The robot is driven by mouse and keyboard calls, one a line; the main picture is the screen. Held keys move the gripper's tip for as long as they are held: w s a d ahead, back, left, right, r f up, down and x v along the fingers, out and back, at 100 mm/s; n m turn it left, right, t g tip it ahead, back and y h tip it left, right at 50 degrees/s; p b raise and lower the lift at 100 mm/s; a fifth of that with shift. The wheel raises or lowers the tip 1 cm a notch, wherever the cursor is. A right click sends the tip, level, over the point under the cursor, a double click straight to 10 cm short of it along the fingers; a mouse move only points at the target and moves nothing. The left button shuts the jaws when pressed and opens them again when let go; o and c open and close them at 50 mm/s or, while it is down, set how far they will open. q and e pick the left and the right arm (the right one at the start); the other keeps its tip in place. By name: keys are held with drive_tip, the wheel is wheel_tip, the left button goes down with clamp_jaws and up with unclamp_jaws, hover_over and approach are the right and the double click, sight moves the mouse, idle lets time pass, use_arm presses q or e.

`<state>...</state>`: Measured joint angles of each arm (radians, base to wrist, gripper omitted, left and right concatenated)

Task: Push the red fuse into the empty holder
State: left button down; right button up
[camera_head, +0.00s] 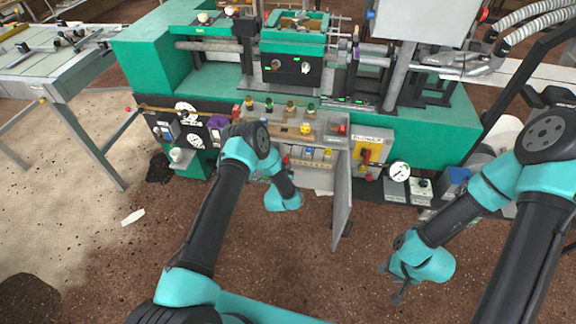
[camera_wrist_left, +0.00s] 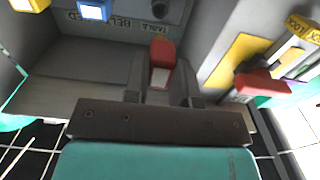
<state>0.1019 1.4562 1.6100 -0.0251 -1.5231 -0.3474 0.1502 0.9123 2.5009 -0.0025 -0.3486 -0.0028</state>
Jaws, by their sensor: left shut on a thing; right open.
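In the left wrist view the red fuse (camera_wrist_left: 161,55), with a pale label, stands between the fingers of my left gripper (camera_wrist_left: 160,78), which is shut on it. Its far end is close to the panel with printed labels; I cannot tell whether it touches. In the head view a small red spot at the open fuse box is partly hidden by my left arm. The empty holder cannot be made out. A blue fuse (camera_wrist_left: 93,9) and a yellow fuse (camera_wrist_left: 28,4) sit at the wrist view's top edge. My right gripper (camera_head: 391,283) is open and empty, low on the right.
A grey door (camera_head: 342,198) hangs open right of the fuse box. A yellow panel (camera_head: 371,152) with a red handle is beyond it, and a round gauge (camera_head: 399,171) is further right. The green machine (camera_head: 435,125) rises behind. The floor around my right gripper is clear.

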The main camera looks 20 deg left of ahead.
sight(287, 155)
idle(0.4)
use_arm(q)
drive_tip(key=shift+w+a, duration=0.15)
drive_tip(key=shift+w, duration=1.3)
drive_tip(key=shift+w+a, duration=0.1)
drive_tip(key=shift+w, duration=1.3)
drive_tip(key=shift+f, duration=0.25)
drive_tip(key=shift+w+a, duration=0.15)
drive_tip(key=shift+w, duration=1.65)
drive_tip(key=c, duration=0.9)
unclamp_jaws()
drive_tip(key=shift+o, duration=0.2)
drive_tip(key=shift+s, duration=0.15)
drive_tip(key=shift+s+d, duration=0.2)
drive_tip(key=shift+s, duration=2.4)
drive_tip(key=shift+s, duration=0.15)
